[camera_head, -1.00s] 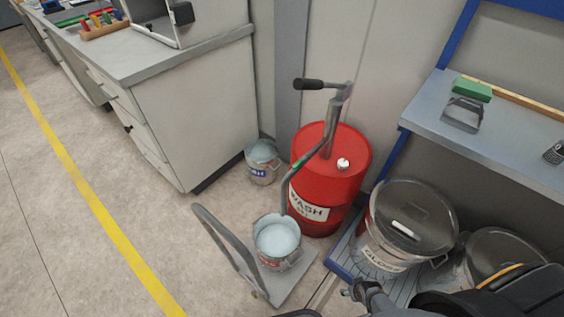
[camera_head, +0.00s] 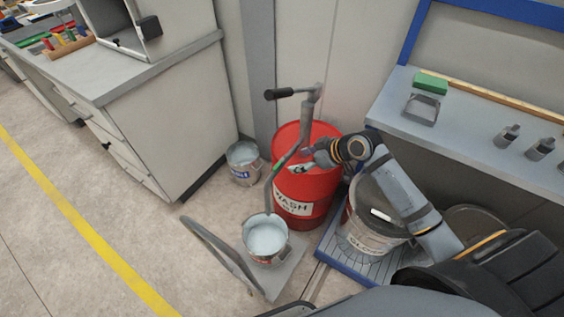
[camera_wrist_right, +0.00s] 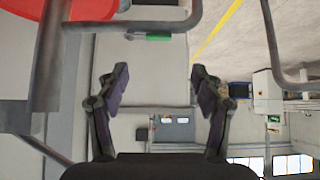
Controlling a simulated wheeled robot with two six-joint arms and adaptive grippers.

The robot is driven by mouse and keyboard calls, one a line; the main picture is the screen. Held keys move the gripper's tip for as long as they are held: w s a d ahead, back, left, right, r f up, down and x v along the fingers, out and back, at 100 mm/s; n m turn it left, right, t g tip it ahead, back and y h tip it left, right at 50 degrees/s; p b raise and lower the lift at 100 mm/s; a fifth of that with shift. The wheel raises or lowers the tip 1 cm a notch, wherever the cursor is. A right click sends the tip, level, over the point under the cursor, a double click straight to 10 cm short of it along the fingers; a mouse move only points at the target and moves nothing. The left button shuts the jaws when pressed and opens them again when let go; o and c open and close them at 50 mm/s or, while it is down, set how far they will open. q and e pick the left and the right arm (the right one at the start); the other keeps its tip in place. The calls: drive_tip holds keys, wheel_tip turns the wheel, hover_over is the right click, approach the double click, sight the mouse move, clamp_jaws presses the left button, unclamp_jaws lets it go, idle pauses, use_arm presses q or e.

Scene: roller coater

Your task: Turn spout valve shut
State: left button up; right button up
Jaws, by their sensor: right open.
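The spout pipe (camera_head: 271,190) curves down from the hand pump on the red wash drum (camera_head: 308,187) to a bucket. A small green part on the pipe (camera_head: 277,167) looks like the valve lever; it also seems to show in the right wrist view as a green bar (camera_wrist_right: 158,37) just below the grey pipe. My right gripper (camera_head: 298,169) is beside the pipe, in front of the drum. In the right wrist view its fingers (camera_wrist_right: 162,78) are spread and empty, with the green bar beyond them. My left gripper is out of view.
A bucket of pale liquid (camera_head: 266,242) stands on a cart (camera_head: 284,276) under the spout. Another bucket (camera_head: 243,164) sits by the cabinet. The pump handle (camera_head: 291,93) juts left above the drum. A lidded tub (camera_head: 366,240) is under my right arm. A shelf (camera_head: 470,137) is at right.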

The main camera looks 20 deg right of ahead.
sight(277, 166)
drive_tip(key=x, duration=1)
drive_tip(key=shift+w+f+b, duration=0.2)
drive_tip(key=shift+f+b, duration=0.05)
drive_tip(key=shift+b, duration=0.15)
clamp_jaws()
